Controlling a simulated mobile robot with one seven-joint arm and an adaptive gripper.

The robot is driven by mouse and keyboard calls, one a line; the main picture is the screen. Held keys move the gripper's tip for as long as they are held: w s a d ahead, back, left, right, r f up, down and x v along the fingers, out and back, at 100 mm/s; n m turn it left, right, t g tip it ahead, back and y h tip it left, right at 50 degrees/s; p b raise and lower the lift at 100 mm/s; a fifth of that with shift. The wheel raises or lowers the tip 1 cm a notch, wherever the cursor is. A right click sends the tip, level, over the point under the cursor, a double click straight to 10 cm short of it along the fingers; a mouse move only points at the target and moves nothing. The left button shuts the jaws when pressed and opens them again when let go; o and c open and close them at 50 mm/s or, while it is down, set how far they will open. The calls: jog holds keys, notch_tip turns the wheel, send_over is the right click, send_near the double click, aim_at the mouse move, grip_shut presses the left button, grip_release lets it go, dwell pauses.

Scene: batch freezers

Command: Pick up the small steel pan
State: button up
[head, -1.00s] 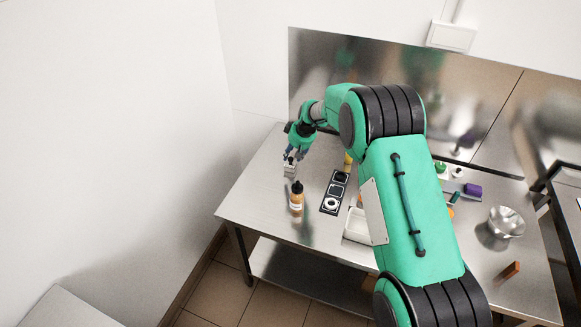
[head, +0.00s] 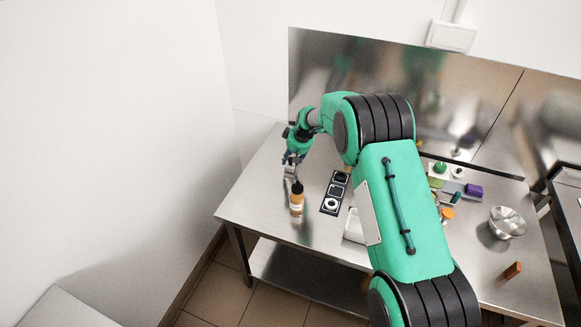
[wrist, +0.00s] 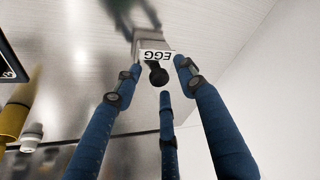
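A small steel pan with a white label reading EGG (wrist: 152,40) stands at the left end of the steel table; it also shows in the head view (head: 290,170), partly covered by my gripper. A dark round knob or handle end (wrist: 158,75) shows in front of its label. My gripper (wrist: 160,78) has blue fingers, spread apart, with their tips around the near side of the pan. I see no finger closed on the pan. In the head view my gripper (head: 293,159) is just above and beside it. Whether any fingertip touches it cannot be told.
A wall is at the left.

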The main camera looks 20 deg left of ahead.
aim_at(291, 159)
grip_shut()
jog(key=shift+r, duration=0.1)
notch_tip(291, 159, up, 10)
jog(key=p, duration=0.1)
dwell(0.6)
dwell(0.4)
